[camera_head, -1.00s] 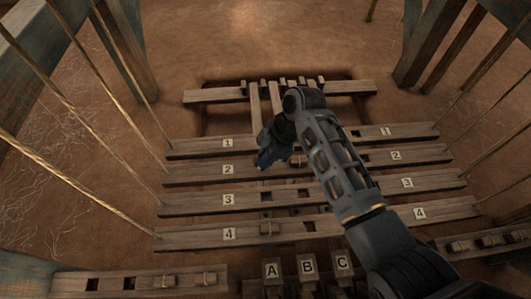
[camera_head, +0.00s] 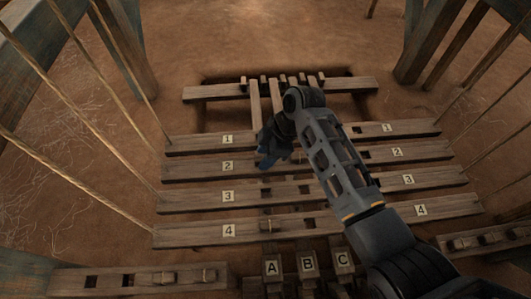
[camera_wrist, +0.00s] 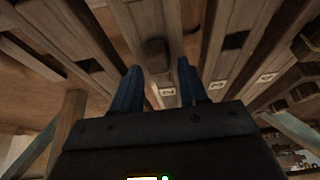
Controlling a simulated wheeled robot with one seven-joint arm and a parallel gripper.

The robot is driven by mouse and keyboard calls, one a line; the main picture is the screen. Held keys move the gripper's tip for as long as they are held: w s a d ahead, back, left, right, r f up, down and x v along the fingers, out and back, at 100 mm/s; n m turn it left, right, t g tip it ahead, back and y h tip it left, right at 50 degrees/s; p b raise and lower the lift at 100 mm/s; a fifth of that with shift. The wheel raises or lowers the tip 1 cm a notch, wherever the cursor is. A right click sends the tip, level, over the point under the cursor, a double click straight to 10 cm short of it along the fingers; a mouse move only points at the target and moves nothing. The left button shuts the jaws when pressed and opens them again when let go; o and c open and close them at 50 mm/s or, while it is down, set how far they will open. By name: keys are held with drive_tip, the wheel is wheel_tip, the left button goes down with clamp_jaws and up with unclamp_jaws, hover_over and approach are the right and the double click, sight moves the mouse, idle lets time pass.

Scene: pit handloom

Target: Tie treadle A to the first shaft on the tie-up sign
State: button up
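In the head view, treadles A (camera_head: 272,268), B (camera_head: 307,264) and C (camera_head: 342,260) show their labelled ends at the bottom. Above them lie slotted wooden bars labelled 1 (camera_head: 205,144), 2 (camera_head: 195,171), 3 (camera_head: 195,200) and 4 (camera_head: 190,235). My gripper (camera_head: 267,160), with blue fingers, is over the left-middle of bar 2, in line with treadle A's column. In the wrist view, its fingers (camera_wrist: 158,68) are apart, and a dark wooden block (camera_wrist: 157,52) shows between and beyond the tips. I cannot tell whether they touch it. No tie-up sign is recognisable.
Side bars at the lower left (camera_head: 65,283) and lower right (camera_head: 510,236) carry small toggles. Slanting cords (camera_head: 75,95) rise on both sides. Thick posts (camera_head: 430,40) and a rear crossbar (camera_head: 350,87) frame the pit. My arm covers the middle of the bars.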

drive_tip(key=shift+o, duration=0.7)
drive_tip(key=p+v, duration=1)
drive_tip(key=v, duration=0.4)
drive_tip(key=shift+d+r, duration=0.2)
drive_tip(key=shift+r, duration=0.1)
